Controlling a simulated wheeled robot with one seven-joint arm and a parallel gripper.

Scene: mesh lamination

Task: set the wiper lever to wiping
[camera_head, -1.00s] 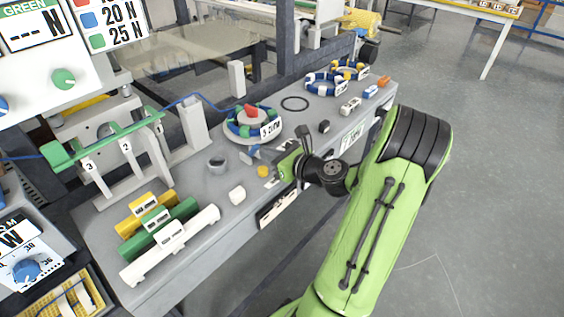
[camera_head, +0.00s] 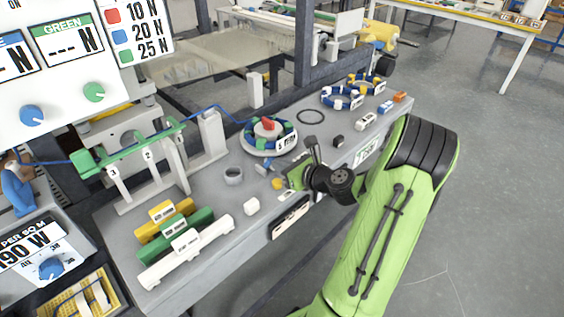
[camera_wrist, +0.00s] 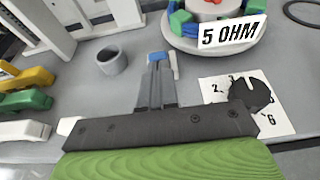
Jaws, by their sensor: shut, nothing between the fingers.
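My gripper (camera_head: 285,185) is shut and empty, low over the front part of the grey bench; it also shows in the wrist view (camera_wrist: 160,64). A small blue-topped piece (camera_wrist: 157,56) shows at the fingertips in the wrist view; I cannot tell whether they touch it. A blue handle-like part (camera_head: 18,190) stands at the far left in the head view, well away from my gripper. No part is labelled as the wiper lever, so I cannot tell which one it is.
The bench (camera_head: 225,262) holds a ring marked 5 OHM (camera_wrist: 230,32), a grey cup (camera_wrist: 112,61), a white block (camera_head: 251,206) and yellow, green and white bars. A numbered card (camera_wrist: 270,112) lies right of the fingers. Open floor (camera_head: 500,180) is at right.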

